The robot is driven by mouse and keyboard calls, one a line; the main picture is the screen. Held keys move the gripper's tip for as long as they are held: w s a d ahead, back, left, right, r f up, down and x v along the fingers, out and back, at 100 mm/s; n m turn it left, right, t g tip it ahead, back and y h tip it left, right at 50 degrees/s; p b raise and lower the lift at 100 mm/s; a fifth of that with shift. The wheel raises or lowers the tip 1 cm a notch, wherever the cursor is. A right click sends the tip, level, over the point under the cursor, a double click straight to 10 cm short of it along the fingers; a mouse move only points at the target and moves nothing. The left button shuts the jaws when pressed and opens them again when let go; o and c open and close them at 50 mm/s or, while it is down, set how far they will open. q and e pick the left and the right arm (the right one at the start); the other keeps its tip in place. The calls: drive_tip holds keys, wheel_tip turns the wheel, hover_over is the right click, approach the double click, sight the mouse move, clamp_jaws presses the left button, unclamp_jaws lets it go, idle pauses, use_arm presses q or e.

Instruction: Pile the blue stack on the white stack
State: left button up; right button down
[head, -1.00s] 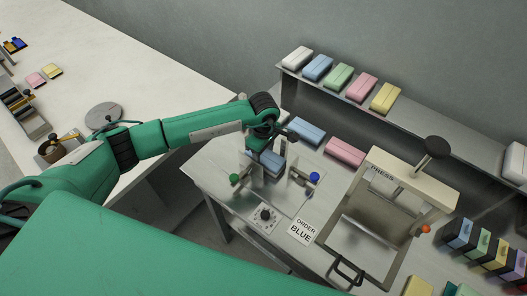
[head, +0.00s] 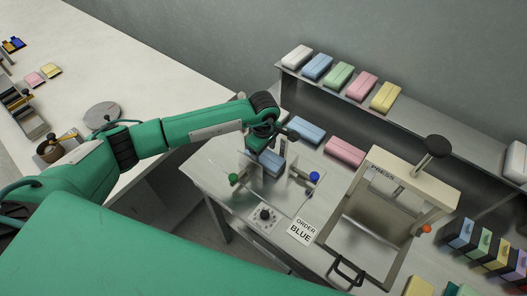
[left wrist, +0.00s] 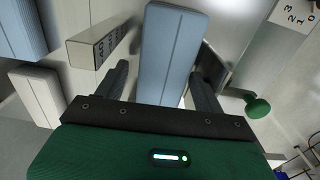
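A blue stack (head: 273,166) stands in the fixture between its metal plates; it also shows in the left wrist view (left wrist: 172,45). My left gripper (head: 266,157) is over it. In the left wrist view its two fingers (left wrist: 162,86) are on either side of the blue stack, with a gap on the left; contact on the right cannot be told. A white stack (left wrist: 36,95) lies at the left of the wrist view, apart from the gripper; my arm seems to hide it in the head view. Another white stack (head: 296,56) is on the shelf. My right gripper is not in view.
Another blue stack (head: 306,130) and a pink one (head: 345,151) lie behind the fixture. A press (head: 385,195) stands to its right. The fixture has a green knob (head: 233,179) and a blue knob (head: 314,176). A sign (head: 302,231) reads ORDER BLUE.

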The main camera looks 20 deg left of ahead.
use_arm(q)
drive_tip(key=shift+s+f, duration=0.2)
drive_tip(key=shift+s, duration=0.05)
drive_tip(key=shift+w+r, duration=0.1)
drive_tip(key=shift+r, duration=0.15)
wheel_tip(320, 180, up, 14)
drive_tip(key=b, duration=0.3)
drive_tip(key=shift+f+b, duration=0.15)
drive_tip(key=shift+b, duration=0.2)
drive_tip(key=shift+w, duration=0.1)
